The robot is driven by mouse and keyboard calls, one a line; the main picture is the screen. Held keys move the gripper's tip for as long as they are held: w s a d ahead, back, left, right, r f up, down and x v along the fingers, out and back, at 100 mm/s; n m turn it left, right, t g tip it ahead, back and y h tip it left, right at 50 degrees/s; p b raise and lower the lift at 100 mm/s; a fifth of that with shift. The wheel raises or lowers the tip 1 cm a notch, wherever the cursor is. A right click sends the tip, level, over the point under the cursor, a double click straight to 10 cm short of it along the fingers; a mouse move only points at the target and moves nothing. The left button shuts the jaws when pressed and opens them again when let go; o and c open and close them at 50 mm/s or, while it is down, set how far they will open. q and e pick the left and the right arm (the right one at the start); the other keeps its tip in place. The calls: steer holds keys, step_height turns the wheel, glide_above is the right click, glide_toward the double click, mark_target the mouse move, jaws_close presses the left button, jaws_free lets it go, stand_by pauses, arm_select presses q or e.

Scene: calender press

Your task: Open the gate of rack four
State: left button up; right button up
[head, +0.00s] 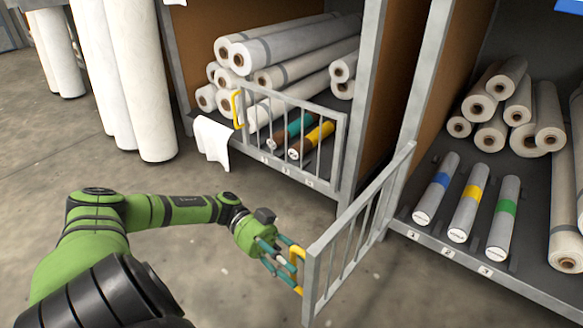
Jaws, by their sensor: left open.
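A grey barred gate (355,235) stands swung out from the post at the left of the right-hand rack bay, leaving that bay's front uncovered. Its yellow handle (297,268) is on the free end, nearest me. My left gripper (284,264) is at this handle, with its fingers open beside or around it; I cannot tell whether they touch it. A second barred gate (290,130) stands across the front of the left-hand bay, with a yellow handle (237,109) at its left end. I cannot read a rack number on either gate. My right gripper is out of view.
White rolls (285,50) fill the left bay above banded rolls. The right bay's shelf (450,235) holds blue-, yellow- and green-banded rolls (468,207) and plain rolls. A white cloth (212,142) hangs at the left bay's corner. Tall rolls (120,80) stand farther left. Floor between is clear.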

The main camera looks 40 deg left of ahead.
arm_select(q)
steer(key=shift+a+r, duration=0.1)
steer(key=a, duration=1.2)
stand_by(0.5)
